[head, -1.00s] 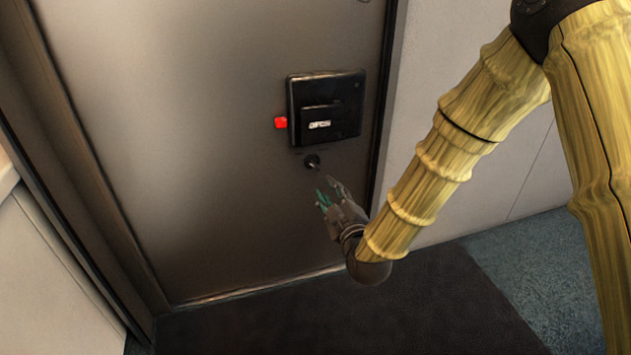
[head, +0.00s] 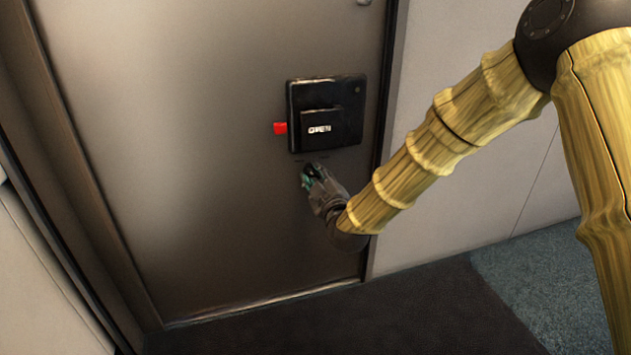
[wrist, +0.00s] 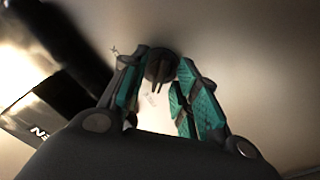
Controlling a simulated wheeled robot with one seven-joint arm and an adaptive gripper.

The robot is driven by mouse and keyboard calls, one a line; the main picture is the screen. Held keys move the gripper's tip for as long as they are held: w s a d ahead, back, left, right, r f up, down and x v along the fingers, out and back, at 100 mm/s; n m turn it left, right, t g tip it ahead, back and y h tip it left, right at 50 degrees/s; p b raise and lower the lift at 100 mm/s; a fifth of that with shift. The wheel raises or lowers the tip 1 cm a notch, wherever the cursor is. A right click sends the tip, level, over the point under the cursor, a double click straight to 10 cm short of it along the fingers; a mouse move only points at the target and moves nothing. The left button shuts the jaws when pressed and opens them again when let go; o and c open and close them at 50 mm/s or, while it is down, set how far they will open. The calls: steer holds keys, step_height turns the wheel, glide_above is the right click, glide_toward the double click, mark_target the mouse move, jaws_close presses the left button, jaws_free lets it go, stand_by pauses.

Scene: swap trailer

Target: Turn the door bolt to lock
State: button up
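The door bolt is a small round dark knob (wrist: 161,67) on the grey door (head: 200,130), just below the black latch box (head: 325,128). In the head view my gripper (head: 310,175) covers most of the knob. In the wrist view my gripper (wrist: 162,80) has its teal-padded fingers apart, with the knob between their tips. The left finger is at or very near the knob's edge; contact is not clear. A narrow raised bar shows on the knob.
The black latch box carries an "OPEN" label and has a red tab (head: 280,128) at its left side. It also shows at the left of the wrist view (wrist: 55,95). A dark mat (head: 400,310) lies on the floor before the door.

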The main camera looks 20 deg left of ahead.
steer(key=shift+c, duration=0.4)
jaws_close()
steer(key=shift+r+m+p, duration=0.1)
steer(key=shift+m+p, duration=0.2)
steer(key=shift+p, duration=0.15)
steer(key=m+p, duration=0.2)
steer(key=p, duration=0.1)
steer(key=shift+w+r+p, duration=0.1)
steer(key=shift+r+p, duration=0.1)
steer(key=shift+p, duration=0.15)
steer(key=m+p, duration=0.4)
steer(key=m, duration=0.1)
steer(key=shift+p, duration=0.4)
steer(key=m+p, duration=0.4)
steer(key=m, duration=0.1)
steer(key=shift+d+f, duration=0.1)
steer(key=shift+f, duration=0.05)
steer(key=shift+w+f+m+p, duration=0.1)
steer(key=shift+m+p, duration=1.25)
steer(key=shift+m, duration=1.35)
